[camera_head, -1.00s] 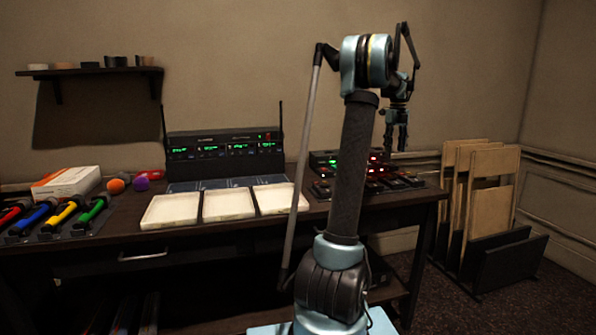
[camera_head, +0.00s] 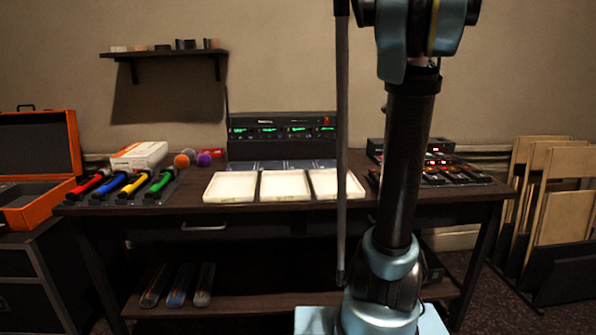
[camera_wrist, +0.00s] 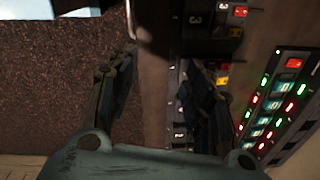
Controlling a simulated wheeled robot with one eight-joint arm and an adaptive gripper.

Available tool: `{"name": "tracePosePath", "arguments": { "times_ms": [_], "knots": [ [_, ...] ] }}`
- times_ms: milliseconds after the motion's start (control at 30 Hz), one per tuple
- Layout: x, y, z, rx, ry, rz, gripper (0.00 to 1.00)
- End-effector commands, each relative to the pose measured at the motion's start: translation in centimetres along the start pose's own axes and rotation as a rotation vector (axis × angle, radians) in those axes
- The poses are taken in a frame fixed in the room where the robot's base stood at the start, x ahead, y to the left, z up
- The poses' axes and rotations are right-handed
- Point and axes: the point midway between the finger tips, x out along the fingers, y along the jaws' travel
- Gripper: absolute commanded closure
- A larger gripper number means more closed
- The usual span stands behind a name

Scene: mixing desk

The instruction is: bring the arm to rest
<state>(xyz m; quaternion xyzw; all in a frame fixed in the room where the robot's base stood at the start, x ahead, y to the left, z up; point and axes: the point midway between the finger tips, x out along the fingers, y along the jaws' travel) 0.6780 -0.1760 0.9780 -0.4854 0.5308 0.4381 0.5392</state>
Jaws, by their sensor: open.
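My gripper (camera_wrist: 165,105) shows in the wrist view with its two dark fingers spread apart and nothing between them. The brown carpet lies below its left finger, and the desk edge runs between the fingers. A device with lit red and green buttons (camera_wrist: 280,105) is at the right of the wrist view. In the head view my arm stands upright right of centre, and its upper part leaves the top of the picture, so the gripper is out of that view.
The desk (camera_head: 300,212) holds three white trays (camera_head: 284,186), a receiver rack (camera_head: 282,140) with antennas, coloured microphones (camera_head: 125,186) and a charger unit (camera_head: 440,172). An open orange case (camera_head: 40,165) stands left. Folded wooden chairs or panels (camera_head: 565,215) lean at right. A shelf (camera_head: 165,53) hangs above.

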Motion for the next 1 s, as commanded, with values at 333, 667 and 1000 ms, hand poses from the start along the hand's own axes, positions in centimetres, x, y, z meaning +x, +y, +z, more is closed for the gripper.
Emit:
{"name": "tracePosePath", "arguments": {
  "times_ms": [333, 667, 1000],
  "knots": [
    [3.5, 9.0, 6.8, -0.521, 0.003, -0.044, 0.53],
    [8.8, 17.4, 11.2, -1.016, 0.02, -0.088, 0.53],
    [15.9, 25.1, 13.9, -1.509, 0.052, -0.133, 0.53]
  ]
}}
